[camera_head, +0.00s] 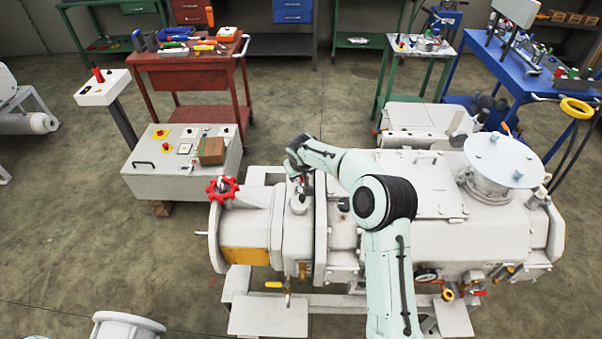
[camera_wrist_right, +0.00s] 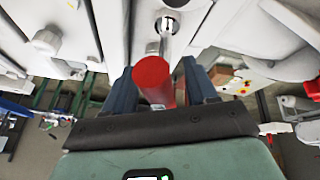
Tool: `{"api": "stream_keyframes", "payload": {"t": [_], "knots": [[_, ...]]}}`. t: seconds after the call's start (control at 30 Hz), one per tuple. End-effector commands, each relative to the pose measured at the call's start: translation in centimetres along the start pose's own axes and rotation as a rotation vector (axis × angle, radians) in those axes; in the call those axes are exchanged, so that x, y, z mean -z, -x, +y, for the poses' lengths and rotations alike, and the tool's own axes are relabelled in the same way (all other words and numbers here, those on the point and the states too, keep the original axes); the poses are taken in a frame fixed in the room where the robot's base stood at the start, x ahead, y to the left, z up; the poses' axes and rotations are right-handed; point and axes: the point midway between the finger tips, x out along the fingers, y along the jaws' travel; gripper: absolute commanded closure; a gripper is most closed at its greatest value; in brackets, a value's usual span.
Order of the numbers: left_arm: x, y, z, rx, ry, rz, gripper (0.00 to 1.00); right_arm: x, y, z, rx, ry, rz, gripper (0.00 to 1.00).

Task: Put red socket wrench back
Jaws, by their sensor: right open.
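The red socket wrench (camera_wrist_right: 152,82) shows in the right wrist view as a thick red handle with a metal shaft. The shaft runs up to a round metal fitting on the white machine (camera_wrist_right: 222,25). My right gripper (camera_wrist_right: 160,70) is open, with one dark finger on each side of the red handle. I cannot tell whether either finger touches it. In the head view my right arm reaches over the machine (camera_head: 440,245), and the right gripper (camera_head: 301,183) is down at its left part, largely hidden by the wrist. My left gripper is not in view.
A red cart (camera_head: 185,62) with several tools stands at the back left. A green table (camera_head: 420,48) and a blue table (camera_head: 530,75) with tools stand at the back right. A control box (camera_head: 150,165) and a red handwheel (camera_head: 222,188) are left of the wrist.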

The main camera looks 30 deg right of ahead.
Motion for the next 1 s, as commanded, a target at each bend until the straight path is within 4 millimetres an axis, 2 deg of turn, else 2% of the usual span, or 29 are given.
{"api": "stream_keyframes", "payload": {"t": [0.17, 0.5, 0.63, 0.8, 1.0], "knots": [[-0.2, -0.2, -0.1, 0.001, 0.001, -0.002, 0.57, 0.2, 1.8, 0.1, -0.001, -0.001, 0.004, 0.43], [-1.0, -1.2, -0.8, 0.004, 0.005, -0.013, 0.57, 0.1, 8.9, 0.0, 0.000, 0.000, 0.003, 0.43], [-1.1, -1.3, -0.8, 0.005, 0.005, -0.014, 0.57, 0.1, 10.9, 0.1, 0.000, -0.001, 0.003, 0.43], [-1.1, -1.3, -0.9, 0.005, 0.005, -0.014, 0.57, 0.1, 12.1, 0.0, 0.000, 0.000, 0.001, 0.43], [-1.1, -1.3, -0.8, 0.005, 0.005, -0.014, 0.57, 0.1, 12.3, 0.1, 0.000, 0.000, 0.000, 0.43]]}}
